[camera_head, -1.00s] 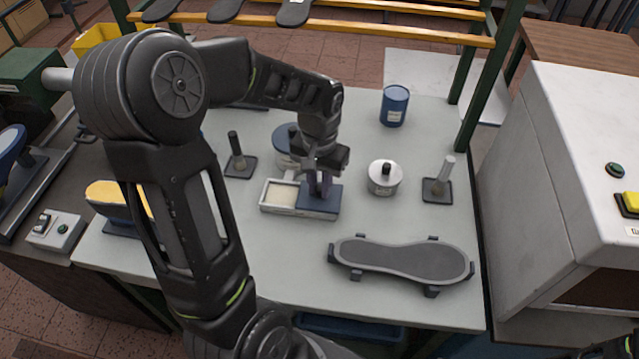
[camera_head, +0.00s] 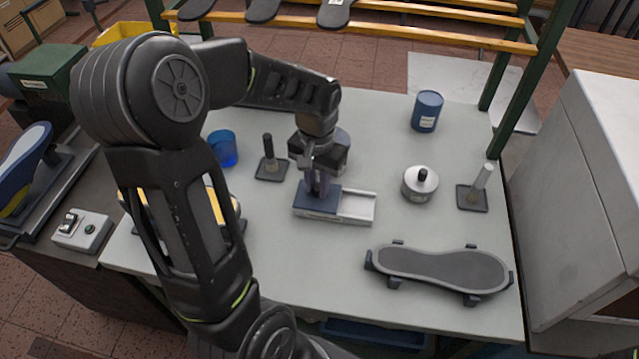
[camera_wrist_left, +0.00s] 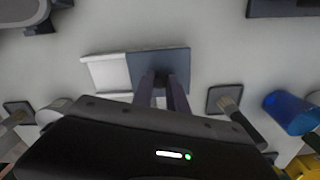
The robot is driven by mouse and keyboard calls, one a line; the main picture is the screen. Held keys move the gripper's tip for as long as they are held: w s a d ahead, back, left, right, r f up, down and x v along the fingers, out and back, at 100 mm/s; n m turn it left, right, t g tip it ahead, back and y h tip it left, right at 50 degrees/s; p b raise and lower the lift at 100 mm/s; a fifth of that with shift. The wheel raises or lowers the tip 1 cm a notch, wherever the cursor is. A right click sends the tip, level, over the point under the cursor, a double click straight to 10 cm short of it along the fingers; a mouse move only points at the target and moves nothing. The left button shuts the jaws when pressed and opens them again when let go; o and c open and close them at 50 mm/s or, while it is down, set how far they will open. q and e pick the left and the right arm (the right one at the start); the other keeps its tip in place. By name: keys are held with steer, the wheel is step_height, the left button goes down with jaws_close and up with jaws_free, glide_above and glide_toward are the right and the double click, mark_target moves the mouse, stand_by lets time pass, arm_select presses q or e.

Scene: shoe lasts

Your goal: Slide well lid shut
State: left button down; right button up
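The well box (camera_head: 358,207) is a light, shallow tray on the grey tabletop. A dark blue lid (camera_head: 312,204) lies over its left half, and the right half is uncovered, pale and looks empty. The cream-filled part seen earlier is now hidden under the lid. My left gripper (camera_head: 320,182) is above the lid, its fingers closed around the lid's upright grip. In the left wrist view the lid (camera_wrist_left: 175,60) sits beside the bare part of the tray (camera_wrist_left: 108,72), with the fingers (camera_wrist_left: 163,92) on the lid's grip. My right gripper is not in view.
A blue cup (camera_head: 223,148) and a dark brush on a stand (camera_head: 270,165) are behind and left. A silver tin (camera_head: 420,185), a blue can (camera_head: 427,110) and a pale-handled brush (camera_head: 478,190) stand right. A sole-shaped fixture (camera_head: 440,268) lies front right.

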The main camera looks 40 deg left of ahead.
mark_target(316, 188)
arm_select(q)
steer(key=c, duration=1.3)
jaws_free()
steer(key=shift+s+a, duration=0.1)
steer(key=shift+a, duration=0.15)
step_height(316, 188, up, 8)
steer(key=shift+f+b, duration=0.1)
steer(key=shift+b, duration=0.3)
steer(key=shift+d, duration=0.1)
